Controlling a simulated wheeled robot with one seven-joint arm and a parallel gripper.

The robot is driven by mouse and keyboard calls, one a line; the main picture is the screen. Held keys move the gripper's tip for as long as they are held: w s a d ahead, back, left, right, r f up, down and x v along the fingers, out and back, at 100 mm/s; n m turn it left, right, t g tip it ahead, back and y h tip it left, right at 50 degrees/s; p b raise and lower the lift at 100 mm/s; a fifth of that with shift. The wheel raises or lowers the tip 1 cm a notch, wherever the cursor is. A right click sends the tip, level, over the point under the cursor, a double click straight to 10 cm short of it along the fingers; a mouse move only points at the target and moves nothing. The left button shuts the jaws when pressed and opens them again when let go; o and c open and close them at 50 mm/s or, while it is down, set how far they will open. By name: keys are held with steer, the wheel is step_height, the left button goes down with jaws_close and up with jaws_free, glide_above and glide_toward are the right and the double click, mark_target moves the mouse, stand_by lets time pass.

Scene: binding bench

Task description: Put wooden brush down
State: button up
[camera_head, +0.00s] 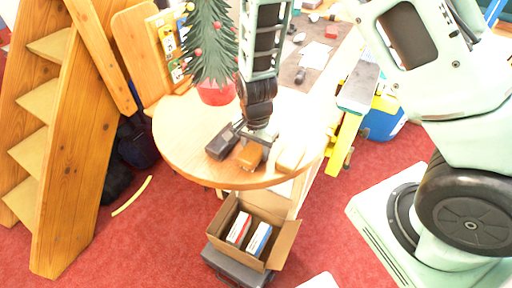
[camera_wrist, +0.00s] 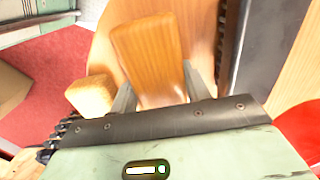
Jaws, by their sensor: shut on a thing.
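The wooden brush (camera_wrist: 148,48) shows in the wrist view as an orange-brown wooden block between the two fingers of my gripper (camera_wrist: 157,84). My gripper is shut on it. In the head view, the brush (camera_head: 250,156) is near the front edge of the round wooden table (camera_head: 178,150), below my gripper (camera_head: 260,138). It is at or just above the tabletop; I cannot tell whether it touches. Its bristles are not visible.
A dark box (camera_head: 222,143) is close on the brush's left in the head view. A pale wooden block (camera_head: 290,159) is on its right. A potted tree (camera_head: 215,93) stands behind. An open carton (camera_head: 233,245) is below the table edge.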

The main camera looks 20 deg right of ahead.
mark_target(256, 145)
steer(key=shift+f, duration=0.15)
steer(key=o, duration=1.1)
step_height(256, 145, up, 12)
steer(key=b, duration=0.2)
steer(key=s+a+r+n, duration=0.2)
steer(key=s+n, duration=0.4)
steer(key=s+a+r+n, duration=0.2)
steer(key=s+r+n, duration=0.1)
steer(key=s+n, duration=0.3)
steer(key=s+a+r+n, duration=0.2)
steer(key=s+n, duration=0.4)
steer(key=s, duration=0.2)
steer(key=shift+s+a+r+n+y, duration=0.1)
steer(key=shift+a+r+n+y, duration=0.1)
steer(key=shift+r+n+y, duration=0.15)
steer(key=shift+f, duration=0.1)
